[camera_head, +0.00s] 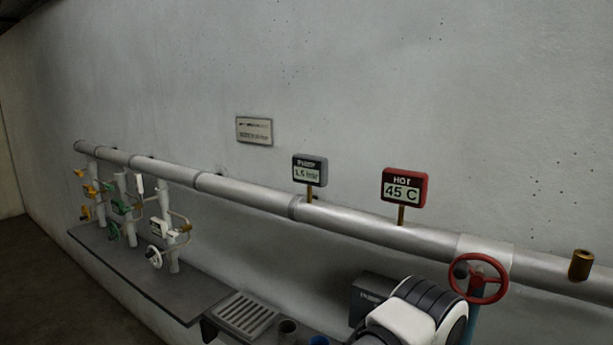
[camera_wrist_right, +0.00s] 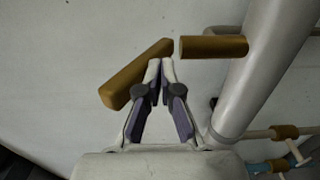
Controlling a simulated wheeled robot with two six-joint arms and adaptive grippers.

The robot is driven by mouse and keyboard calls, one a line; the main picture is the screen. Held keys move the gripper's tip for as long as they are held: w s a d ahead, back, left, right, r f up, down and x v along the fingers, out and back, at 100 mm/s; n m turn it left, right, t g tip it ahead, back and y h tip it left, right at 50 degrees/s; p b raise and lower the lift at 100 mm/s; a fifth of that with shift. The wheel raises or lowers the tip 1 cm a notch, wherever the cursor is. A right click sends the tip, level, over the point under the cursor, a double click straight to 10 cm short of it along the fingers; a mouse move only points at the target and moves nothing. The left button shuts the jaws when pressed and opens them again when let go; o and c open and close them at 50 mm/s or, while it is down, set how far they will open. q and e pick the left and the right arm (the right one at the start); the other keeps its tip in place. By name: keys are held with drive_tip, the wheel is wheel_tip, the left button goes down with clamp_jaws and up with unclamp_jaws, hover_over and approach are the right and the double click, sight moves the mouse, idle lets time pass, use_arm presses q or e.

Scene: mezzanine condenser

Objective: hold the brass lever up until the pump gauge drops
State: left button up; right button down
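The pump gauge (camera_head: 309,170) is a grey box above the long pipe in the head view. Its small display seems to read 1.5 bar. In the right wrist view, a brass bar (camera_wrist_right: 123,89) slants up to the right, beside a short level brass cylinder (camera_wrist_right: 222,47) at the pale pipe. I cannot tell which is the lever. My right gripper (camera_wrist_right: 161,62) has its fingertips together beside the slanted bar's upper end. Nothing shows between them; contact is unclear. In the head view, a brass piece (camera_head: 582,265) stands at the pipe's right. My left gripper is out of view.
The long grey pipe (camera_head: 245,191) runs along the wall. A red gauge (camera_head: 403,188) reads HOT 45 C. A red handwheel (camera_head: 482,278) stands beside my white and black arm. Several small valves stand over a dark shelf (camera_head: 150,272) at left, near a grate (camera_head: 243,314).

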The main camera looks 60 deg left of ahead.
drive_tip(key=shift+r, duration=0.15)
idle(0.4)
drive_tip(key=shift+f+b, duration=3.55)
drive_tip(key=shift+f, duration=0.15)
drive_tip(key=b+v, duration=0.7)
drive_tip(key=v, duration=0.3)
drive_tip(key=shift+s+r+b, duration=0.15)
drive_tip(key=shift+r+b, duration=0.05)
drive_tip(key=shift+b, duration=0.15)
